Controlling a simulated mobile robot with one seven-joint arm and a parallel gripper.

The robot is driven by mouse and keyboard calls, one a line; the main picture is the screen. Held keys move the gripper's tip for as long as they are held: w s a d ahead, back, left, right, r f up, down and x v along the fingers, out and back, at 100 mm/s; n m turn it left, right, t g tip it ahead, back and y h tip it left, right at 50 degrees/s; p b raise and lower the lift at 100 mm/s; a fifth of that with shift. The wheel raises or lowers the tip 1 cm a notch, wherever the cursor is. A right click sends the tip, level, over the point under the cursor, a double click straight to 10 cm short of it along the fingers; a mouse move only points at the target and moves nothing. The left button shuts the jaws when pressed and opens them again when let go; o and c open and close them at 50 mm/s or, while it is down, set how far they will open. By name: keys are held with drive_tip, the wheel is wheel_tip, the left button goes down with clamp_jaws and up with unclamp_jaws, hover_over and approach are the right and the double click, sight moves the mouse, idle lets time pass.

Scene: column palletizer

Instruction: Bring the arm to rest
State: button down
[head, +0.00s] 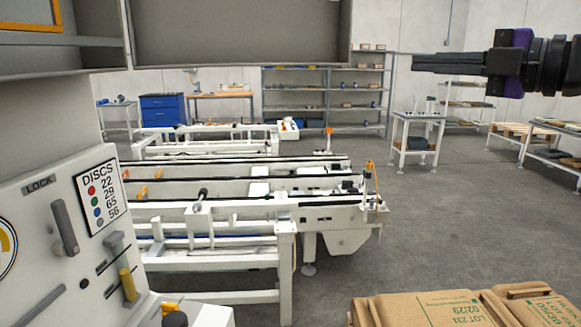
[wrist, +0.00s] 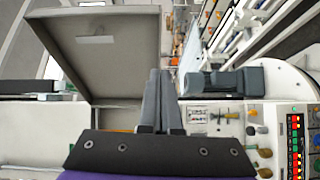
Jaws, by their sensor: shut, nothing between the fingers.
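My gripper (head: 418,62) is at the upper right of the head view, held out level and pointing left, high above the floor. Its fingers are together and hold nothing. In the wrist view the two grey fingers (wrist: 159,95) stand side by side, shut, in front of a machine panel and an open grey lid (wrist: 105,60). In the head view the gripper touches nothing.
A machine panel with a LOCK lever (head: 65,227) and a DISCS sign (head: 98,197) stands close at left. A white conveyor (head: 285,225) fills the middle. Cardboard boxes (head: 430,308) are at the lower right.

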drive_tip(key=s+a+f+m+h, duration=0.3)
drive_tip(key=s+m, duration=0.2)
drive_tip(key=s, duration=0.1)
drive_tip(key=s+a+f+m+h, duration=0.3)
drive_tip(key=s+f+m, duration=0.1)
drive_tip(key=s, duration=0.2)
drive_tip(key=s+f+m+g+h, duration=0.2)
drive_tip(key=f+m, duration=0.6)
drive_tip(key=f, duration=0.4)
drive_tip(key=s+f+m+g+h, duration=0.2)
drive_tip(key=f+m+g+h, duration=0.2)
drive_tip(key=f+m, duration=0.4)
wheel_tip(320, 180, down, 4)
drive_tip(key=shift+s+f+m+g+p, duration=0.15)
drive_tip(key=shift+s+m+g+p, duration=0.1)
drive_tip(key=shift+m+g+p, duration=0.2)
drive_tip(key=shift+s+a, duration=0.1)
drive_tip(key=shift+s, duration=0.05)
